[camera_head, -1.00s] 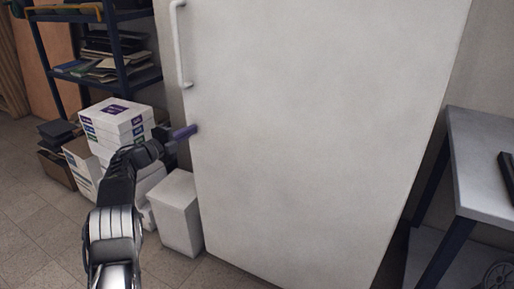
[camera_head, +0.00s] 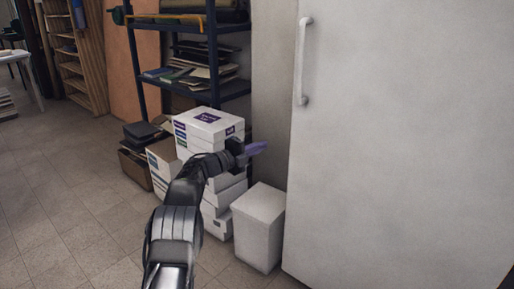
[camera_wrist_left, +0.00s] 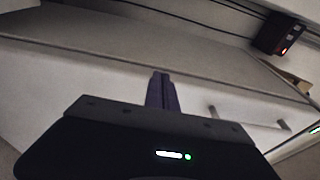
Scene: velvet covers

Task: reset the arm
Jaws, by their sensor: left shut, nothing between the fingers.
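My left arm reaches forward from the bottom of the head view. Its gripper (camera_head: 256,149) is shut, with purple fingers held together and nothing between them. It is in front of the stacked white boxes and left of the white fridge. The closed fingers also show in the left wrist view (camera_wrist_left: 161,92), pointing towards a pale surface. My right gripper is in neither view.
A large white fridge (camera_head: 400,150) with a vertical handle (camera_head: 304,60) fills the right. A white bin (camera_head: 259,228) stands beside it. Stacked white boxes (camera_head: 209,125) and a blue shelf rack (camera_head: 213,60) are behind my gripper. Open tiled floor (camera_head: 70,215) lies left.

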